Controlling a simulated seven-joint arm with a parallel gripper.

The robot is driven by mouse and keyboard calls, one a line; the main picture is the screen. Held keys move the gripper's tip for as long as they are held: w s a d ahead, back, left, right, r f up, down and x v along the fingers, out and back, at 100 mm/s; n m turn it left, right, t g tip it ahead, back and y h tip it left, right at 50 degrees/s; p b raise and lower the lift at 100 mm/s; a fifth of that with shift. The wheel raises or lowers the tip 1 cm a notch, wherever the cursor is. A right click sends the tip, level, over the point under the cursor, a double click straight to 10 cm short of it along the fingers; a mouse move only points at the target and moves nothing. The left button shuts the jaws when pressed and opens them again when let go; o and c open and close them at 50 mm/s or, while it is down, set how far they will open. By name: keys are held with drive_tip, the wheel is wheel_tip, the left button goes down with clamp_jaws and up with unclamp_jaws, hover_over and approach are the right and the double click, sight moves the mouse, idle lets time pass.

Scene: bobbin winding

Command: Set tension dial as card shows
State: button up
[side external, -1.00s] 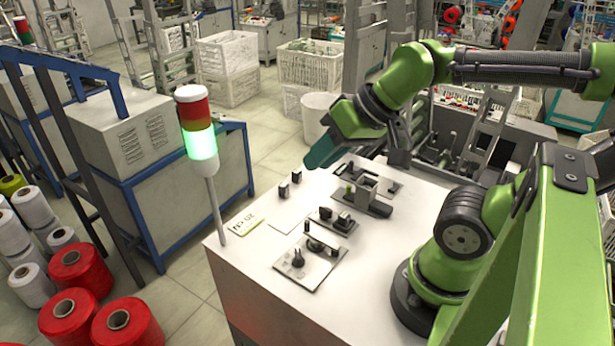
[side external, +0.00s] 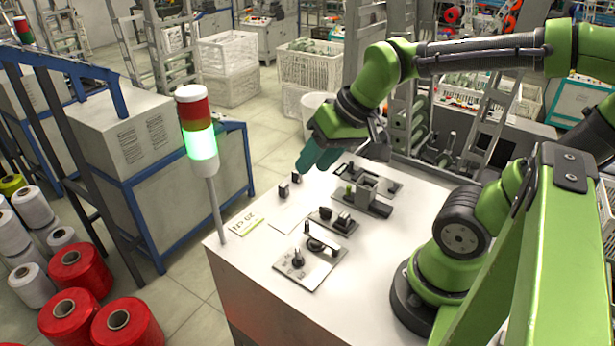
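The card (side external: 247,223) lies flat near the left edge of the white table, with small print that looks like "20 cN" and a green strip along one edge. A dark knob (side external: 297,259), apparently the tension dial, stands on a grey plate (side external: 315,273) near the table's front; its marks are too small to read. My gripper (side external: 316,162), with teal fingers, hangs over the far left edge of the table, well beyond the dial and touching nothing visible. I cannot tell whether its fingers are apart.
Two small black blocks (side external: 290,184) stand near a pale sheet (side external: 289,214) at the far left of the table. A black-and-grey fixture (side external: 335,219) and a longer bracket unit (side external: 368,196) stand behind the dial plate. A signal lamp (side external: 197,130) rises at the left edge, lit green.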

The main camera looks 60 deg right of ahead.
drive_tip(key=w+d+f+m+g+y, duration=0.1)
drive_tip(key=w+d+f+m+g, duration=0.1)
drive_tip(key=w+f+m+g, duration=0.35)
drive_tip(key=g+y, duration=0.1)
drive_tip(key=g, duration=0.2)
approach(298, 253)
drive_tip(key=x, duration=0.8)
drive_tip(key=shift+s+a+f, duration=0.1)
drive_tip(key=shift+a+f, duration=0.05)
drive_tip(key=shift+f, duration=0.05)
clamp_jaws()
